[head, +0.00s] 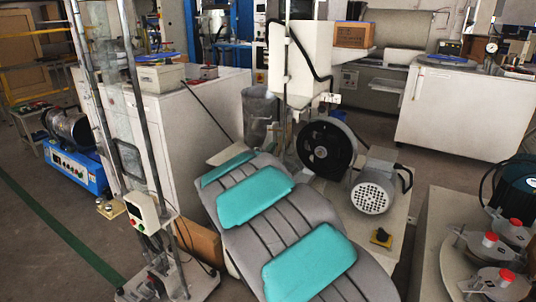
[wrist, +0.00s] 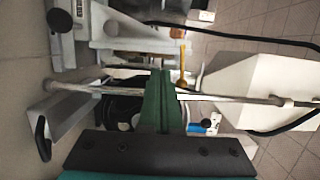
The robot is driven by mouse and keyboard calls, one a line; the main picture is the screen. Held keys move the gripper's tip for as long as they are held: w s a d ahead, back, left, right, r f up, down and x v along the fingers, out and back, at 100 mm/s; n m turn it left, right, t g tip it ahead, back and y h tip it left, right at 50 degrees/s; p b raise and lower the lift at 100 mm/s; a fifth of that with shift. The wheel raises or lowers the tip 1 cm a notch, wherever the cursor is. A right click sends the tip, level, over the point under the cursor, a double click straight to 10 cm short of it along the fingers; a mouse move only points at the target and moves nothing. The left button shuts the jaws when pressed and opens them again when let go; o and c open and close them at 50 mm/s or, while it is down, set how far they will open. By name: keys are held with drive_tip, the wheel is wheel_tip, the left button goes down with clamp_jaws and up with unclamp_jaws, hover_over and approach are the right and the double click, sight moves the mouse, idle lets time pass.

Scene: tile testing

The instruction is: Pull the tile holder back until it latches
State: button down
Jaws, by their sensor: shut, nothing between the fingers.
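My gripper (wrist: 161,76) shows in the wrist view as two green fingers pressed together, with nothing between them. A long metal rod (wrist: 90,88) crosses the picture at the height of the fingers, and they overlap it in view. I cannot tell if they touch it. The tile holder is not clearly identifiable. A pale bracket (wrist: 62,115) with a black handle (wrist: 43,138) lies left of the fingers. In the head view my grey and teal arm reaches toward the test machine (head: 302,62), and my fingers cannot be made out.
A black wheel (head: 325,145) and a grey motor (head: 372,187) stand right of my arm. A white cabinet (head: 180,120) and an upright metal frame (head: 140,120) stand to its left. A round fixture (head: 470,265) with red-topped parts is at lower right. Floor shows between the benches.

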drive_tip(key=shift+x, duration=2.2)
drive_tip(key=shift+a, duration=0.1)
drive_tip(key=w+a+p, duration=0.4)
drive_tip(key=w+a, duration=0.1)
drive_tip(key=a, duration=0.2)
drive_tip(key=shift+w+a, duration=0.2)
drive_tip(key=shift+w, duration=0.05)
drive_tip(key=shift+s+f, duration=0.1)
